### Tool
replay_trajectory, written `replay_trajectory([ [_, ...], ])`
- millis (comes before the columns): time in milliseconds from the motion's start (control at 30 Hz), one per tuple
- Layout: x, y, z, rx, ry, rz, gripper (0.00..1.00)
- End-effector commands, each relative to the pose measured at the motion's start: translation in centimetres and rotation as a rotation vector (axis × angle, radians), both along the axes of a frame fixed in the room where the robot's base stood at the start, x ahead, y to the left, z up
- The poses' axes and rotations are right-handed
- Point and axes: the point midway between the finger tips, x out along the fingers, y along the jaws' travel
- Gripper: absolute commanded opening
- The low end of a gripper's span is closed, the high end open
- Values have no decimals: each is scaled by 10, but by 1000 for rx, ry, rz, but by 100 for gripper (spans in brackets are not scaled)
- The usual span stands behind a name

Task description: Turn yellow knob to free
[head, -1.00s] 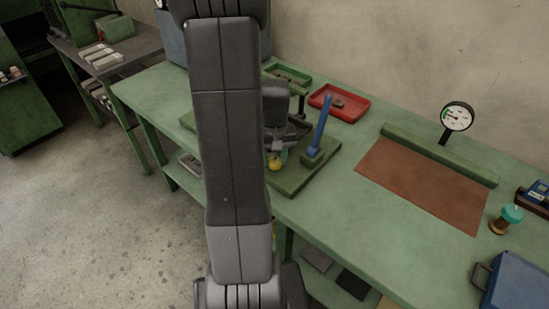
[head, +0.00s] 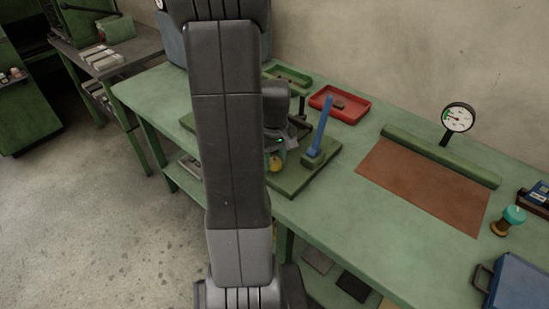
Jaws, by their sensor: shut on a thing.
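The yellow knob (head: 275,163) sits at the front of the green fixture plate (head: 290,188) on the bench, just right of my arm. My gripper (head: 277,154) is down at the knob and shut on it. The fingers are small in this view and partly hidden by my arm and wrist. A blue upright lever (head: 320,130) stands on the same plate, close to the right of my gripper. The knob's pointer or markings cannot be made out.
A red tray (head: 338,103) and a green tray (head: 288,78) lie behind the plate. To the right are a brown sheet (head: 425,185), a green roll bar (head: 440,155), a dial gauge (head: 457,118), a teal-topped bottle (head: 510,220) and a blue case (head: 520,280).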

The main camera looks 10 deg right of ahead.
Motion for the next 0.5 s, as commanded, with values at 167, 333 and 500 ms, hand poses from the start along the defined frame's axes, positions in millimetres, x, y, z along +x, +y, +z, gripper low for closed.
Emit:
replay_trajectory([
  [167,1,0,1,-2,-2,2,15],
  [333,0,0,1,-1,-1,1,59],
  [500,0,0,0,-1,0,0,59],
])
